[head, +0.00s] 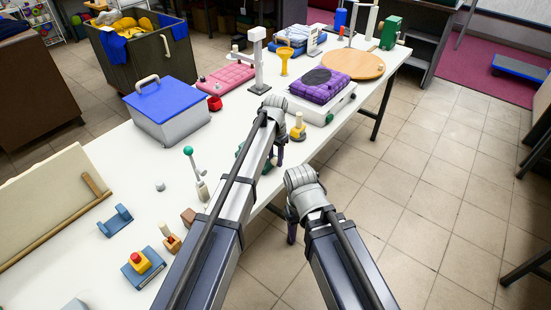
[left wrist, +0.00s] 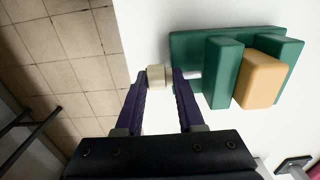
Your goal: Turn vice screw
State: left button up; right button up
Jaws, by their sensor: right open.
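The green vice (left wrist: 225,70) lies on the white table in the left wrist view, with a tan block (left wrist: 262,80) between its upright jaws. A beige screw knob (left wrist: 156,76) sticks out from the vice's left side. In the head view my left gripper (head: 279,155) is at the table's front edge, and my arm hides most of the vice (head: 240,151). My right gripper (head: 291,231) hangs over the floor in front of the table; its fingers are mostly hidden.
On the white table (head: 130,170), a green-knobbed lever (head: 197,175) and a blue-lidded box (head: 165,105) stand left of my left arm. A yellow-based knob (head: 298,128) and a scale with a purple bag (head: 320,85) stand beyond.

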pick_arm(q)
grip_shut()
jog(key=shift+w+d+g+y, duration=0.2)
jog(key=shift+w+g+y, duration=0.1)
jog(key=shift+g, duration=0.1)
jog(key=shift+w+d+f+g+y+b, duration=0.1)
jog(key=shift+w+f+g+y+b, duration=0.05)
jog(key=shift+g+y+b, duration=0.6)
jog(key=shift+g+y, duration=0.05)
jog(key=shift+g, duration=0.3)
jog(key=shift+s+g, duration=0.2)
jog(key=shift+g, duration=0.1)
